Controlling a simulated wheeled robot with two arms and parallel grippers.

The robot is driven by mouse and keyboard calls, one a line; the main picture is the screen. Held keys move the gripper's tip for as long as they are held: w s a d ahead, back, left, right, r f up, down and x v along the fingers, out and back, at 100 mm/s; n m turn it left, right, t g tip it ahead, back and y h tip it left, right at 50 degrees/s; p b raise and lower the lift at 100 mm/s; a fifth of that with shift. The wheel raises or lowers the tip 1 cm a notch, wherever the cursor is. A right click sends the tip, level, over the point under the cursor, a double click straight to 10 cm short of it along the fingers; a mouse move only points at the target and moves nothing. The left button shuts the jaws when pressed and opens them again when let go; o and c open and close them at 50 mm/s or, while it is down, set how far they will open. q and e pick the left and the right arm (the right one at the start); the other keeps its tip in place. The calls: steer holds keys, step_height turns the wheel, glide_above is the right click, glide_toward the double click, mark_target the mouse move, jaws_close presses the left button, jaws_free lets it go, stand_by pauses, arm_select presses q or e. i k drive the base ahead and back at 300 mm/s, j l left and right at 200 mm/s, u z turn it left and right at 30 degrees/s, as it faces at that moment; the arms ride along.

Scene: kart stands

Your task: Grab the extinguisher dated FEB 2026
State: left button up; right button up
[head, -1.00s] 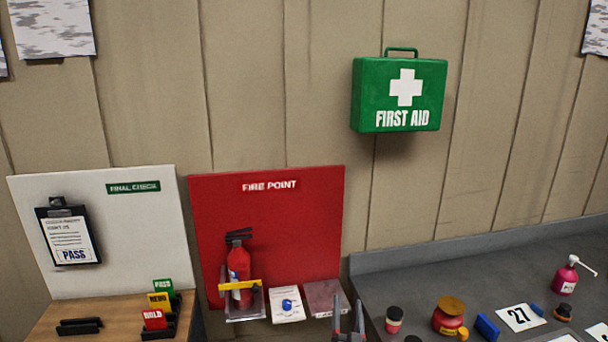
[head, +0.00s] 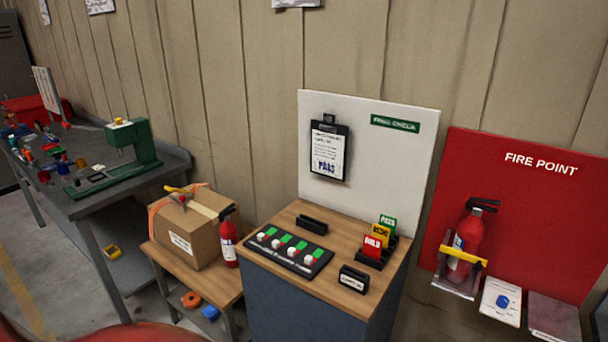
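One red extinguisher (head: 467,240) with a black handle stands in a clear holder with a yellow bar on the red FIRE POINT board (head: 541,194) at the right. A second, smaller-looking red extinguisher (head: 228,242) with a white label stands on a low wooden table, beside a cardboard box. The date on either extinguisher is too small to read. Neither of my grippers shows in the head view now.
The low wooden table (head: 212,287) stands left of a cabinet with a wooden top (head: 345,270) holding a switch panel and coloured cards. A cardboard box (head: 187,232) fills most of the low table. A grey workbench (head: 75,208) stands at the left.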

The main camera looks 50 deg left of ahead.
mark_target(229, 236)
steer(key=u, duration=1.95)
steer(key=i+j+z, duration=0.3)
steer(key=i+j, duration=0.15)
steer(key=i+j+z, duration=0.25)
steer(key=i+j, duration=0.3)
steer(key=i+j+z, duration=0.15)
steer(key=i, duration=0.3)
steer(key=i+j+z, duration=0.15)
steer(key=i+j, duration=0.25)
